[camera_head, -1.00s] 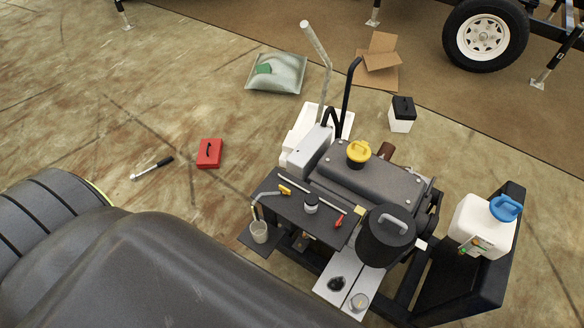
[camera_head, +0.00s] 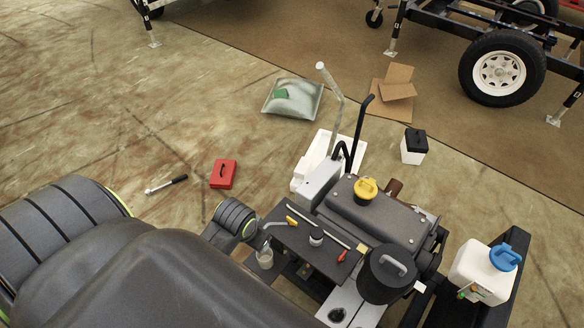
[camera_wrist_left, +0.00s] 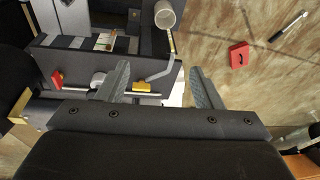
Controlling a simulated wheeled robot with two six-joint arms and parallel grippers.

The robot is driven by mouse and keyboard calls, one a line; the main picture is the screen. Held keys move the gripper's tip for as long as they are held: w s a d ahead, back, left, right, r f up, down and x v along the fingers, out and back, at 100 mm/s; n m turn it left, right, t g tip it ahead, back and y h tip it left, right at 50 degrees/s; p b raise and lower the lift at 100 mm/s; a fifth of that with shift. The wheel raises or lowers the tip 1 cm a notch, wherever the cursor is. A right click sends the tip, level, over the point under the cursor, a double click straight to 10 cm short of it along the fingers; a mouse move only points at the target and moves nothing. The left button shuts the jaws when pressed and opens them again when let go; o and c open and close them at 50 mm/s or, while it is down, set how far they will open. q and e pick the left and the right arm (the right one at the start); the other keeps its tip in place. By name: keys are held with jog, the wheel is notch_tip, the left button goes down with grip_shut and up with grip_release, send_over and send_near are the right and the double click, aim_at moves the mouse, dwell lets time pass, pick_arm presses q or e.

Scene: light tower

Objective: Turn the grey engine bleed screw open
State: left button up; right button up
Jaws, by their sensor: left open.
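I cannot tell for sure which part is the grey bleed screw. A small round grey-white knob with a dark band (camera_head: 316,238) stands on the dark engine shelf (camera_head: 292,241), between a yellow lever (camera_head: 292,221) and a red lever (camera_head: 342,256). The knob also shows in the left wrist view (camera_wrist_left: 98,79), beside one finger. My left gripper (camera_wrist_left: 160,78) is open and empty, with its fingers over the shelf edge and the yellow lever between them. In the head view my left wrist is left of the shelf. My right gripper is out of view.
A clear cup (camera_head: 265,258) sits under a bent grey tube at the shelf's left end. A black canister (camera_head: 387,275) and yellow cap (camera_head: 366,188) rise from the engine. A white jug (camera_head: 484,270) stands right. A red box (camera_head: 223,174) lies on the open floor.

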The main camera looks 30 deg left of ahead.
aim_at(292, 220)
pick_arm(q)
jog(key=w+d+r+m+g+h, duration=0.1)
jog(key=w+r, duration=0.2)
jog(key=w, duration=0.5)
jog(key=w+d+r+g, duration=0.1)
jog(key=w+r, duration=0.2)
jog(key=w, duration=0.5)
jog(key=f, duration=0.8)
jog(key=f+b, duration=0.1)
jog(key=f, duration=0.8)
jog(key=shift+s+a+f, duration=0.1)
jog(key=shift+s, duration=0.1)
jog(key=c, duration=1)
